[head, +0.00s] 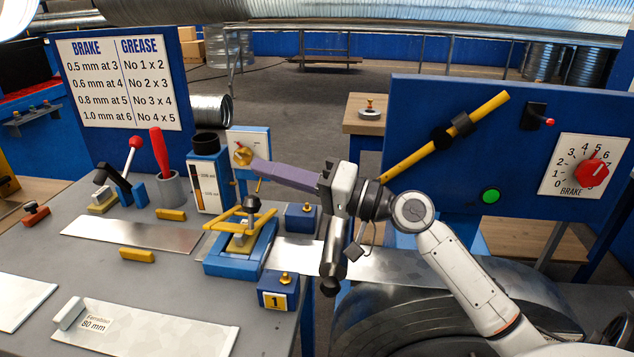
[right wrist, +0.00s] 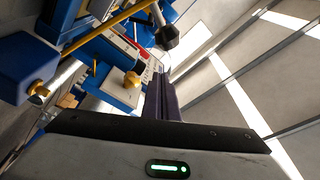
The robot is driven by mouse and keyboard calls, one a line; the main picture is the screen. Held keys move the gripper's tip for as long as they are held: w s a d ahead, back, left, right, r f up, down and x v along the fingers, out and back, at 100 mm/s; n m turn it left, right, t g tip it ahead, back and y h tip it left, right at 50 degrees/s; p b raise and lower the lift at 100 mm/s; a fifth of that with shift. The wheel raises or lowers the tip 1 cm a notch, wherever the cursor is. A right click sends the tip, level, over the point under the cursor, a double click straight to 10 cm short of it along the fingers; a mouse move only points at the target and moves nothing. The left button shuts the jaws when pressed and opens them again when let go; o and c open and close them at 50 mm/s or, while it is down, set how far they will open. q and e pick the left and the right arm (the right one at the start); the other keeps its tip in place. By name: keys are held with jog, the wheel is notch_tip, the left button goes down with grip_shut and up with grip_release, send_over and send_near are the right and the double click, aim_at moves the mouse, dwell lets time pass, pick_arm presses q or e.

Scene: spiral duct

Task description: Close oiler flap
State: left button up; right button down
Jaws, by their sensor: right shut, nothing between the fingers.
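A blue oiler-like box (head: 210,183) with a level gauge and a black round top stands at the back of the bench. Beside it on the right is an upright pale panel with a blue edge (head: 262,141) and a brass knob (head: 243,155); I cannot tell for certain that this is the flap. My right gripper (head: 257,168) is shut and empty, its long purple fingers pointing left with the tips close to the knob. Contact cannot be made out. In the right wrist view the fingers (right wrist: 160,97) point up beside a brass knob (right wrist: 132,80). My left gripper is not in view.
A blue fixture with yellow bars (head: 240,245) stands below my right fingers. Small blue blocks with brass knobs (head: 285,290) lie near the bench edge. A grey cup with a red-handled tool (head: 170,187) stands left of the box. A blue brake panel (head: 440,150) rises on the right.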

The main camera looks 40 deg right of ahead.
jog(key=s+d+n+g+y+b, duration=0.1)
jog(key=s+d+n+g+b, duration=0.15)
jog(key=s+d, duration=0.65)
jog(key=w+a+f, duration=0.1)
jog(key=w+a, duration=0.1)
jog(key=a, duration=0.3)
jog(key=w+a+p, duration=0.1)
jog(key=w+a, duration=0.2)
jog(key=a, duration=0.2)
jog(key=shift+w+f+y, duration=0.25)
jog(key=shift+f+y, duration=0.15)
